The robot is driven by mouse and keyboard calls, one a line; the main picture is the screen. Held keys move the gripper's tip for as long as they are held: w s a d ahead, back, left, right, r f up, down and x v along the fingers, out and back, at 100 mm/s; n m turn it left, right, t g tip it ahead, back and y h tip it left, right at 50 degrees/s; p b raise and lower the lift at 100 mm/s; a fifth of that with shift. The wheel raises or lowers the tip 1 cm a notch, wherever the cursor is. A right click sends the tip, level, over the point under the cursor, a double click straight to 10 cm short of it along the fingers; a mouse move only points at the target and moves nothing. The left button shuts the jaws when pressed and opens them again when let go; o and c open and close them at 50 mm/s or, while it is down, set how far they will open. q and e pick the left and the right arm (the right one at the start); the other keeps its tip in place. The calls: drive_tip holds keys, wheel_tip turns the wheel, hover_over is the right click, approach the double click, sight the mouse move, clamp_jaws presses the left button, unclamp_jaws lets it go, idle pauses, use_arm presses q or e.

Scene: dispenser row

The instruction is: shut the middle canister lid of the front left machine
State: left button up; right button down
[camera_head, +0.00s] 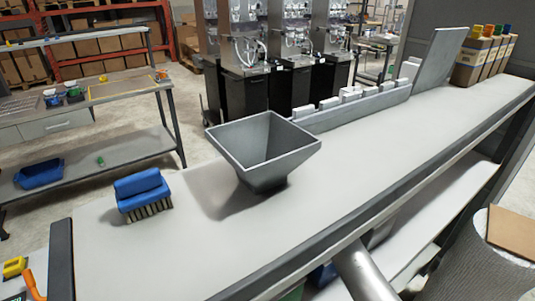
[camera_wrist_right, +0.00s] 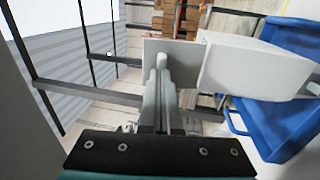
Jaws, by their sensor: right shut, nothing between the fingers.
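Tall metal dispensing machines with black lower cabinets stand in a row behind the counter in the head view; the leftmost large one (camera_head: 243,50) is partly cut off at the top. I cannot make out its canisters or their lids, nor tell which machine the task means. My right gripper (camera_wrist_right: 161,62) shows in the right wrist view, its fingers together and empty. A flat grey panel (camera_wrist_right: 184,52) lies behind the fingertips, and a pale box-like part (camera_wrist_right: 245,68) is to their right. I cannot tell whether these belong to a machine. My left gripper is out of view.
The counter (camera_head: 150,255) holds a blue brush (camera_head: 140,190), a grey hopper (camera_head: 262,148), a rail with white blocks (camera_head: 355,106) and bottles in cartons (camera_head: 482,62). A workbench (camera_head: 95,150) stands left. A blue bin (camera_wrist_right: 285,110) is right in the wrist view.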

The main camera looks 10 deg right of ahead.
drive_tip(key=shift+g, duration=0.3)
drive_tip(key=w+r+p, duration=0.1)
drive_tip(key=w+a+r+p, duration=0.1)
drive_tip(key=p, duration=0.1)
drive_tip(key=w+p, duration=0.1)
drive_tip(key=w, duration=0.1)
drive_tip(key=shift+a+r, duration=0.3)
drive_tip(key=shift+r, duration=0.1)
drive_tip(key=shift+w+a+r, duration=0.1)
drive_tip(key=shift+w+a, duration=0.15)
drive_tip(key=shift+w, duration=0.3)
drive_tip(key=shift+b+x, duration=1.4)
drive_tip(key=shift+x, duration=0.45)
drive_tip(key=shift+f, duration=0.35)
